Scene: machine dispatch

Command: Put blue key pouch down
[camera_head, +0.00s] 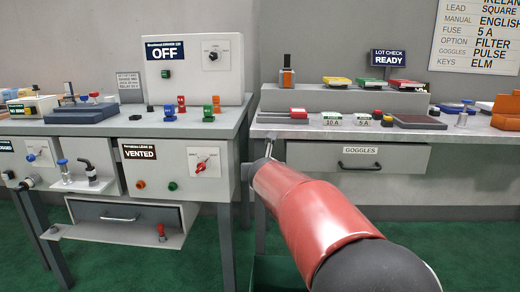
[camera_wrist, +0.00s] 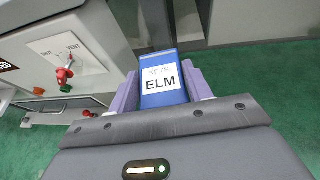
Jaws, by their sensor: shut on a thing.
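The blue key pouch (camera_wrist: 172,97), with a white label reading "KEYS ELM", sits between the two purple fingers of my gripper (camera_wrist: 162,92) in the wrist view. My gripper is shut on it. In the wrist view the pouch is in front of the grey cabinet with the red valve handle, with green floor below. In the head view my red arm reaches to the gap between the two tables, and the gripper and pouch are hidden there.
The right table (camera_head: 262,129) holds a raised grey shelf (camera_head: 345,99), several coloured boxes and a dark tray (camera_head: 418,122). The "GOGGLES" drawer (camera_head: 385,158) is below. The left table (camera_head: 232,114) holds the "OFF" panel (camera_head: 195,72) and small coloured blocks. The "VENTED" cabinet (camera_head: 160,172) is below.

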